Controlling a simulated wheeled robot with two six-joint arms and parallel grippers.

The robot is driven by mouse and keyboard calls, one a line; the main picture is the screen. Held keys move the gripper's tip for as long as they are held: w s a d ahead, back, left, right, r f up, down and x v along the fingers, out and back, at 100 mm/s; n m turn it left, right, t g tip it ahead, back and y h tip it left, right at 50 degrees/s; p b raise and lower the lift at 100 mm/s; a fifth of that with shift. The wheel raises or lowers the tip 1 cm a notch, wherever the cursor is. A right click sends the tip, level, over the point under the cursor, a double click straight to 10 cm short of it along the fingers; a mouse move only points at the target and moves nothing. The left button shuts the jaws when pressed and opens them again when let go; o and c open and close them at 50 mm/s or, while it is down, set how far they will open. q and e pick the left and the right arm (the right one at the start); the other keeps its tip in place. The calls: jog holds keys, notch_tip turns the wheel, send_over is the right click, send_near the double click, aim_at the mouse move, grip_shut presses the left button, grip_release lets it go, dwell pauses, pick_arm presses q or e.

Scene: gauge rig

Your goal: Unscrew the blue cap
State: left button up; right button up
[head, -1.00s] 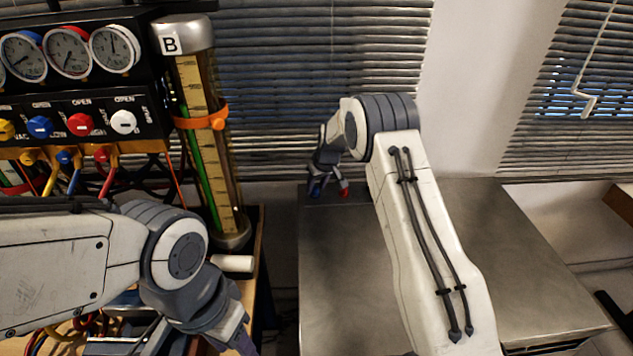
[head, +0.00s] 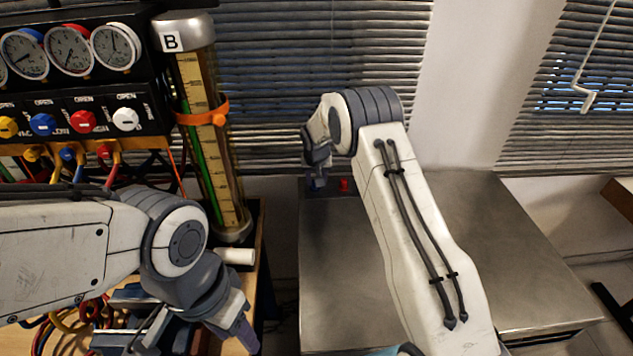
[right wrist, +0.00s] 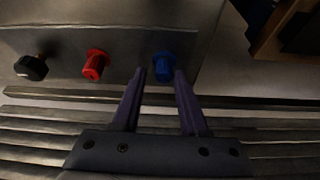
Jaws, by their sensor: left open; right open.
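In the right wrist view the blue cap (right wrist: 163,67) stands on the metal surface, just beyond and between the fingertips of my right gripper (right wrist: 160,73). That gripper is open, and no grip on the cap shows. In the head view my right gripper (head: 318,178) is at the far left of the metal table, and it mostly hides the blue cap. My left gripper (head: 240,336) is open at the lower left, partly hidden by its own wrist, over the wooden bench.
A red cap (right wrist: 96,65) and a black cap (right wrist: 31,68) stand in a row with the blue one. The metal table (head: 335,270) is otherwise clear. The gauge panel (head: 75,110) and tall column B (head: 212,130) stand at the left. Window blinds (head: 320,60) are behind.

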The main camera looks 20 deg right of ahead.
jog(key=shift+f+m+h+b, duration=0.25)
jog(key=shift+m+h+b, duration=0.25)
jog(key=shift+m+b, duration=0.95)
jog(key=shift+r+m+g+b, duration=0.2)
jog(key=shift+m+g+b, duration=0.1)
jog(key=shift+m+b, duration=0.2)
grip_shut()
